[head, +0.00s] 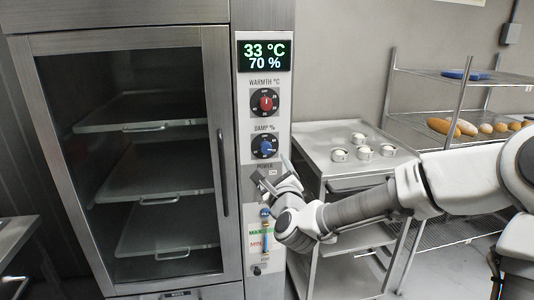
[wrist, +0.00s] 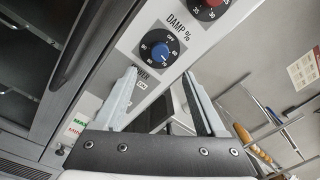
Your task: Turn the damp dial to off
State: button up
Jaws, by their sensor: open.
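The damp dial (head: 265,146) is a blue knob on a black round scale on the cabinet's control panel, under the red warmth dial. In the wrist view the damp dial (wrist: 160,51) lies just beyond the fingertips, with its OFF mark at the upper right of the scale. The pointer is too small to read surely, but it does not appear to be at OFF. My gripper (head: 274,172) is open and empty, just below the damp dial in the head view. In the wrist view my gripper (wrist: 159,73) has its two fingers spread, apart from the knob.
The display (head: 265,55) reads 33 °C and 70 %. The red warmth dial (head: 265,102) is above. A power switch (head: 272,171) is close to my fingers. The glass door (head: 130,160) is shut, left of the panel. A trolley (head: 325,150) with several white cups stands right.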

aim_at(266, 150)
jog(key=x, duration=1)
jog(key=shift+w+a+p, duration=0.1)
jog(key=shift+w+p, duration=0.15)
jog(key=shift+p, duration=0.1)
grip_shut()
